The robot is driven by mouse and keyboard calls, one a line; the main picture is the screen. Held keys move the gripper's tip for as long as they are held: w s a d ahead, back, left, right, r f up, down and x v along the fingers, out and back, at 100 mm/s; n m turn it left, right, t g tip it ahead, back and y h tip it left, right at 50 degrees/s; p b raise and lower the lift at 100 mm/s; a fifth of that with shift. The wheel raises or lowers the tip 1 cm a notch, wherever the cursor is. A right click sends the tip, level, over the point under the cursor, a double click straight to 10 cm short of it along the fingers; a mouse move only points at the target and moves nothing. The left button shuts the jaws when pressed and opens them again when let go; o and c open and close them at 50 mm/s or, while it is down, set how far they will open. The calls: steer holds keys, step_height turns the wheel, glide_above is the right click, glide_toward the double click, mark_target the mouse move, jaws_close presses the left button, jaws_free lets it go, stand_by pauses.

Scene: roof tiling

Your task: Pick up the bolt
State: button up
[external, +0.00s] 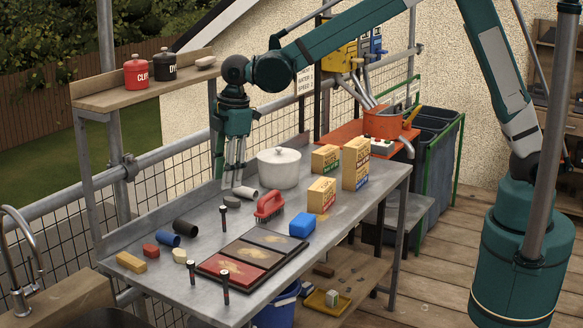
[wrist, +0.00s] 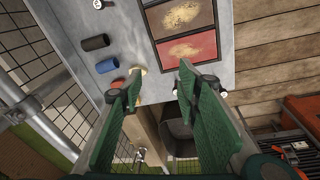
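Three dark upright bolts with pale heads stand on the grey metal table (external: 190,214) in the external view. One bolt (external: 223,218) is near the middle, one bolt (external: 193,272) is at the front left, and one bolt (external: 225,287) is at the front edge. In the wrist view a bolt head (wrist: 98,4) shows at the top and another bolt head (wrist: 222,93) beside the right finger. My gripper (external: 232,188) points down over the table's back half, left of the white pot. In the wrist view my gripper (wrist: 158,80) is open, with nothing between its fingers.
A white pot (external: 279,168), a red brush (external: 269,206), a blue block (external: 302,224) and several yellow boxes (external: 356,163) stand to the right. A dark tray (external: 237,257) lies near the front. Dark and blue tubes (external: 168,239) lie left. A shelf (external: 142,84) overhangs the back left.

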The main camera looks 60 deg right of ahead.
mark_target(191, 267)
steer(key=a+f+n, duration=0.1)
steer(key=a+f, duration=0.4)
steer(key=w+a+f+n+g, duration=0.1)
steer(key=a+f, duration=0.4)
steer(key=a+f+n, duration=0.2)
steer(key=a+f, duration=0.3)
steer(key=f, duration=0.1)
steer(key=shift+w+a+h, duration=0.25)
steer(key=shift+w+h, duration=0.05)
steer(key=shift+h, duration=0.1)
steer(key=shift+a+f, duration=0.35)
steer(key=shift+f, duration=0.15)
steer(key=shift+f, duration=0.15)
steer(key=shift+f, duration=1.15)
steer(key=shift+f, duration=0.15)
steer(key=shift+d+f+b, duration=0.15)
steer(key=shift+f+b, duration=0.15)
steer(key=shift+f, duration=2.15)
